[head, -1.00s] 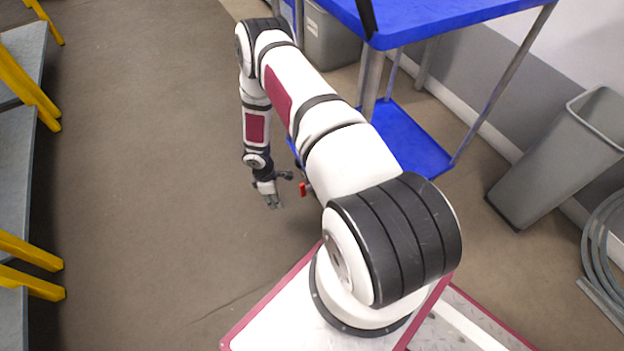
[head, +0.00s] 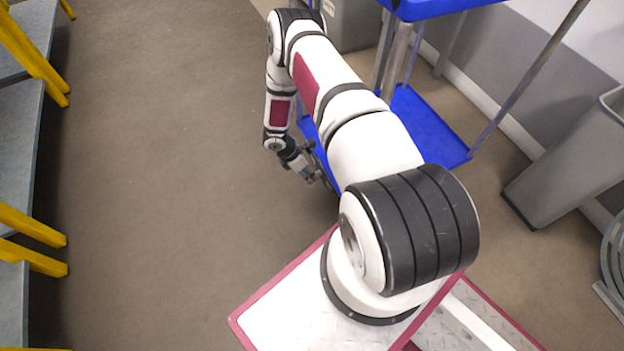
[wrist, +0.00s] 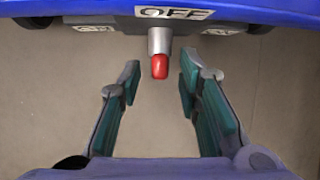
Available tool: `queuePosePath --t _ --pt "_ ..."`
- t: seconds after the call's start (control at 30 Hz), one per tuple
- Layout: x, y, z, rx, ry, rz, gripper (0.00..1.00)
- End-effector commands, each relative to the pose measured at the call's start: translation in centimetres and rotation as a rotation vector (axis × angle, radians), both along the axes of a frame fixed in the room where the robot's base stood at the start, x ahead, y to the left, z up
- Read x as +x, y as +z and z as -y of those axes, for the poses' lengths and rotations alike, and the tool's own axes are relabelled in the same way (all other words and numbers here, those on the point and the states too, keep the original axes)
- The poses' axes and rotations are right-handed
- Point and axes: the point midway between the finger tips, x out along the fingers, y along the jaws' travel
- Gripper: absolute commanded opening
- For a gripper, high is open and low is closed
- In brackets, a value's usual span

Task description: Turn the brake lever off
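The brake lever (wrist: 159,66) shows in the wrist view as a short grey stub with a red tip, sticking out below the edge of a blue cart (wrist: 285,12). A plate marked OFF (wrist: 175,13) sits just above the lever. My gripper (wrist: 160,80) is open, with one finger on each side of the red tip and a gap on both sides. In the head view my gripper (head: 322,178) is low beside the blue cart's lower shelf (head: 425,125). The lever cannot be made out there.
A grey bin (head: 570,160) stands at the right by the wall, with grey coiled hose (head: 612,250) near it. Another grey bin (head: 352,25) is behind the cart. Grey tables with yellow legs (head: 35,235) line the left. The floor between is clear.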

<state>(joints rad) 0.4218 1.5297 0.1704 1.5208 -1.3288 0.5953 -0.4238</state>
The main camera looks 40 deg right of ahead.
Motion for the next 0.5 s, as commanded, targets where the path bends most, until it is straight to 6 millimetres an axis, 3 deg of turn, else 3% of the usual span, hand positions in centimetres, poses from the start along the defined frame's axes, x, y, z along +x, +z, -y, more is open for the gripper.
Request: queuePosePath --t 0.03,0.2,0.5 --pt "-0.2 -1.0 0.2 0.001 -0.002 0.0 0.32" --pt "-0.6 -2.6 0.9 0.001 -0.002 0.0 0.32" --pt "-0.7 -3.1 1.1 0.001 -0.001 0.002 0.32"
